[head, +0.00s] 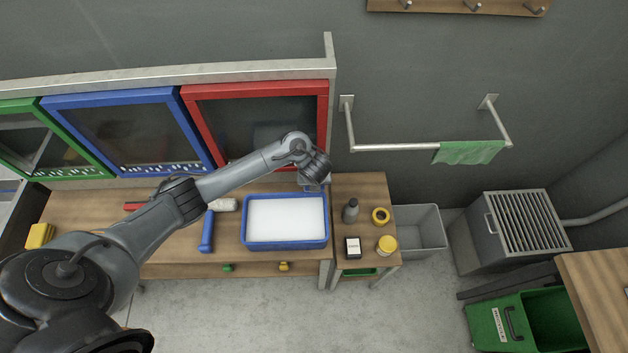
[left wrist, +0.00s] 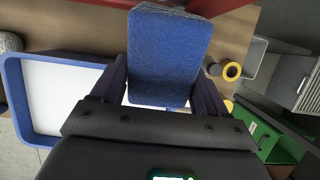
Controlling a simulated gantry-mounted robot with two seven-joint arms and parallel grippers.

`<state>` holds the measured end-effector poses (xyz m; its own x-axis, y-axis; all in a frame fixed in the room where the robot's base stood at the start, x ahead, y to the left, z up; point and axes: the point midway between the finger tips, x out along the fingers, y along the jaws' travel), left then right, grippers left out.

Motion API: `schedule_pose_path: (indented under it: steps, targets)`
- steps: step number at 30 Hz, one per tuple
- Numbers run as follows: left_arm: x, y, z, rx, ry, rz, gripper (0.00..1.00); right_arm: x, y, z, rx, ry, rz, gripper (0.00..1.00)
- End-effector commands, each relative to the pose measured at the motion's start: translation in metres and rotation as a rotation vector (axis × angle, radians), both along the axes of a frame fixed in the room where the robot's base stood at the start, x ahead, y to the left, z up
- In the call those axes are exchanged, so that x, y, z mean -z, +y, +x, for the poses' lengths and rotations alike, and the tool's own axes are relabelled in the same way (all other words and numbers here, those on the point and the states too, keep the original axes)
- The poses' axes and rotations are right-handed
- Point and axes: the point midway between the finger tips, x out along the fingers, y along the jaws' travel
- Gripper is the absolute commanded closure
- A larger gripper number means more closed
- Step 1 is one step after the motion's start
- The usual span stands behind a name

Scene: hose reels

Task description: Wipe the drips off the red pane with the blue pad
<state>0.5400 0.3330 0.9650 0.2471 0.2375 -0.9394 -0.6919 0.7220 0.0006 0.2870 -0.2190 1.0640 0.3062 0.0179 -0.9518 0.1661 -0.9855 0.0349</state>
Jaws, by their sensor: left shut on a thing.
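The red pane (head: 235,118), dark glass in a red frame, stands behind the bench; my left arm covers its lower part, so I cannot make out its drips clearly. My left gripper (head: 314,184) is low in front of the pane's lower right corner, above the back right of the blue tray. In the left wrist view the gripper (left wrist: 162,92) is shut on the blue pad (left wrist: 168,50), a thick rounded block standing out beyond the fingers. A red edge (left wrist: 215,5) shows just beyond the pad. My right gripper is not in view.
A blue tray of white foam (head: 284,243) sits on the bench. A blue-handled tool (head: 206,232) lies left of it. A grey bottle (head: 350,210), yellow tape (head: 380,216) and a jar (head: 386,245) stand right. The blue pane (head: 135,132) adjoins the red one, with white drips low down.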

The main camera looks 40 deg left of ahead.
Motion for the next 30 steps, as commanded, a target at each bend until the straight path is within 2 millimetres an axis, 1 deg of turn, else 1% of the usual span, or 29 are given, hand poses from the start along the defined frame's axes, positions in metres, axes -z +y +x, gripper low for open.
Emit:
schedule_pose_path:
  steps: [16,27,30]
  targets:
    - [-0.001,0.004,-0.001,-0.001,-0.001,0.002,0.55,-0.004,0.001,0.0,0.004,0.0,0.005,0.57]
    - [-0.001,0.024,-0.02,-0.002,0.0,0.005,0.55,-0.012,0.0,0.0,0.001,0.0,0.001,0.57]
    - [-0.001,0.026,-0.023,-0.002,0.0,0.002,0.55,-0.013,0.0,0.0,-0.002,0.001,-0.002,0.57]
